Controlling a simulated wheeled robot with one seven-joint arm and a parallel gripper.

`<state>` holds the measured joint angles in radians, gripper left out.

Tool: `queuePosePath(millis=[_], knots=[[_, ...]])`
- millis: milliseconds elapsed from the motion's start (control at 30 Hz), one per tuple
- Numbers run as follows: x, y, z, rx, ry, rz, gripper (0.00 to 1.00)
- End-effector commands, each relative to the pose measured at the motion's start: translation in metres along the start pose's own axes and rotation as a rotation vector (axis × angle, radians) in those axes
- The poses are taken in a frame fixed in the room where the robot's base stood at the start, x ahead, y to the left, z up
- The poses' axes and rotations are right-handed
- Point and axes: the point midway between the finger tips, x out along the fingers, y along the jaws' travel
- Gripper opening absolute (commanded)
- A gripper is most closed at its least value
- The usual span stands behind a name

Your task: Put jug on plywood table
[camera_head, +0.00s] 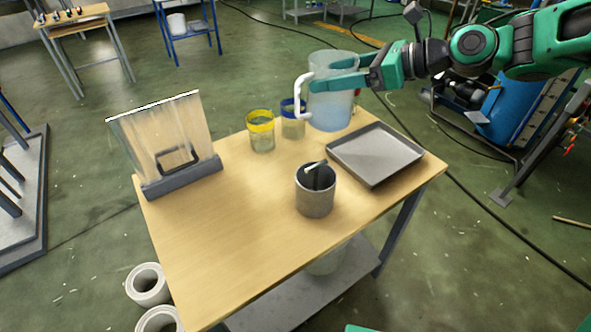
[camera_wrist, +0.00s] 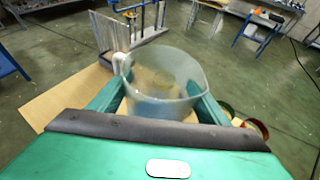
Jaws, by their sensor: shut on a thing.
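The jug (camera_head: 331,106) is a translucent, bluish vessel with a white handle on its left side. My gripper (camera_head: 340,78) is shut on the jug's body from the right, and the jug is upright. In the wrist view the jug (camera_wrist: 163,85) sits between the two green fingers (camera_wrist: 160,103), its handle to the left. The plywood table (camera_head: 215,240) is light wood with a grey lower shelf. The jug appears over the table's back part, between the jars and the tray; the head view suggests it is above the surface, but its exact height is hard to tell.
The table's front left area is clear.

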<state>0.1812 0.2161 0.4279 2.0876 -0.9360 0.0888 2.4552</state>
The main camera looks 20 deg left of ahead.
Motion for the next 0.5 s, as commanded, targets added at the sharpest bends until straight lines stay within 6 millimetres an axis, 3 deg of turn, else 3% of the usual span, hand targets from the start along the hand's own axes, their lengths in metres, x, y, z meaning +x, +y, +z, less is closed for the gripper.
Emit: queuePosePath(millis=[233, 500], knots=[[0.011, 0.004, -0.01, -0.001, 0.001, 0.011, 0.22], [0.035, 0.005, -0.065, 0.002, 0.0, 0.012, 0.22]])
